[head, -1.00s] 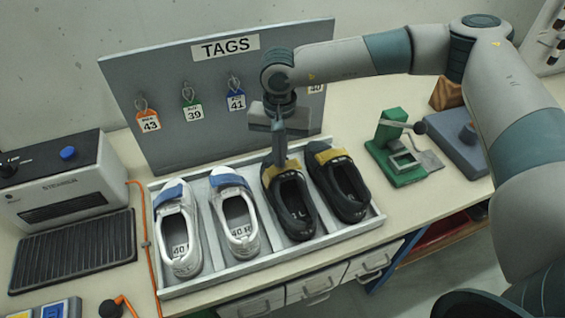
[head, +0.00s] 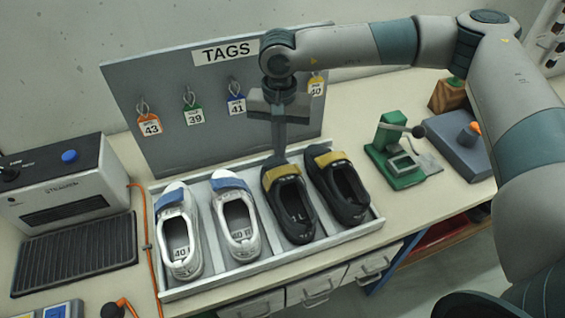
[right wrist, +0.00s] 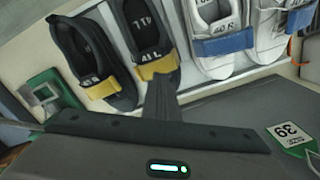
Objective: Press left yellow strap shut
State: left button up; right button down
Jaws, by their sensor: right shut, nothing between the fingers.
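The left black shoe (head: 293,208) carries the left yellow strap (head: 281,174), which lies across its upper near the toe. The strap also shows in the right wrist view (right wrist: 157,66), under the "41 L" insole. My right gripper (head: 279,151) points down with its fingers together and empty, just behind and above this shoe's toe. In the right wrist view its fingers (right wrist: 160,84) overlap the strap's toe-side edge; I cannot tell whether they touch it. The right black shoe (head: 344,191) has its own yellow strap (head: 330,158) across it. My left gripper is not in view.
A white tray (head: 277,260) holds both black shoes and two white shoes with blue straps (head: 228,184). The tag board (head: 185,80) stands close behind my right gripper. A green press device (head: 392,160) is to the right, a steamer (head: 60,185) to the left.

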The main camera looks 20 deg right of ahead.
jog(key=shift+r+p, duration=0.35)
jog(key=shift+r, duration=1.8)
jog(key=shift+s, duration=0.1)
